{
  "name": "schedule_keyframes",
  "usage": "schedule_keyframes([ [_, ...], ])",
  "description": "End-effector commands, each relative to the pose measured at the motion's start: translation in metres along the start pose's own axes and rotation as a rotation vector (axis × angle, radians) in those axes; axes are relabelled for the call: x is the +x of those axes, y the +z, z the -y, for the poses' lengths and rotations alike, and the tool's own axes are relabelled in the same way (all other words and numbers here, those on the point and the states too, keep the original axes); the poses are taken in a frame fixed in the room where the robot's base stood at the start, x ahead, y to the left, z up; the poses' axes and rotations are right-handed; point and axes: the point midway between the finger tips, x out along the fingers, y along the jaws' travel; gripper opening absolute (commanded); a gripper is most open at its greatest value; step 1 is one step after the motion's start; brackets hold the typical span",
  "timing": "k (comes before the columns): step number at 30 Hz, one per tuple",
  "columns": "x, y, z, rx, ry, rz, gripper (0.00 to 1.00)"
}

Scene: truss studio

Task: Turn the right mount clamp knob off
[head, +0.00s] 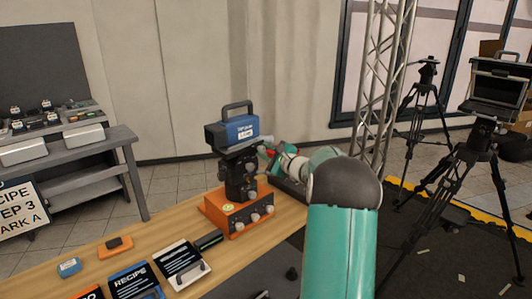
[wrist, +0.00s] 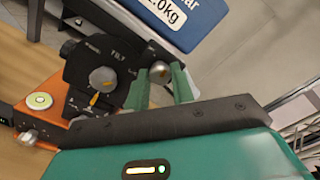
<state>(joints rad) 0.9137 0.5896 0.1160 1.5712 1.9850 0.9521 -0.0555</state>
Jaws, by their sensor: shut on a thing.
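A black mount (head: 240,177) stands on an orange base box (head: 238,222) and carries a blue block with a handle (head: 238,130). In the wrist view, a round silver knob (wrist: 160,72) sticks out at the right side of the mount. My gripper (wrist: 162,88) has its green fingers on either side of this knob and is shut on it. A silver dial marked TILT (wrist: 103,78) with an orange pointer sits to its left, apart from the fingers. In the head view, my gripper (head: 268,153) is at the mount's right side, and the knob is too small to make out.
The orange box has several silver knobs on its front. A bubble level (wrist: 39,101) sits on it. Cards and a small blue box (head: 69,267) lie on the wooden table (head: 140,235). A truss column (head: 383,80) and camera tripods (head: 455,180) stand at the right.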

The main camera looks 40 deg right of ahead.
Motion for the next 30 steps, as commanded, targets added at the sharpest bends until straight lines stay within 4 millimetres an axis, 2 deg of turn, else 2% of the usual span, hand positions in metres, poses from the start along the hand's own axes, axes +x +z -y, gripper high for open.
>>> schedule_keyframes([
  [18,0.0000,0.0004,0.0000,-0.541,0.000,0.001,0.01],
  [30,0.0000,0.0005,-0.0002,-0.693,0.000,0.002,0.01],
])
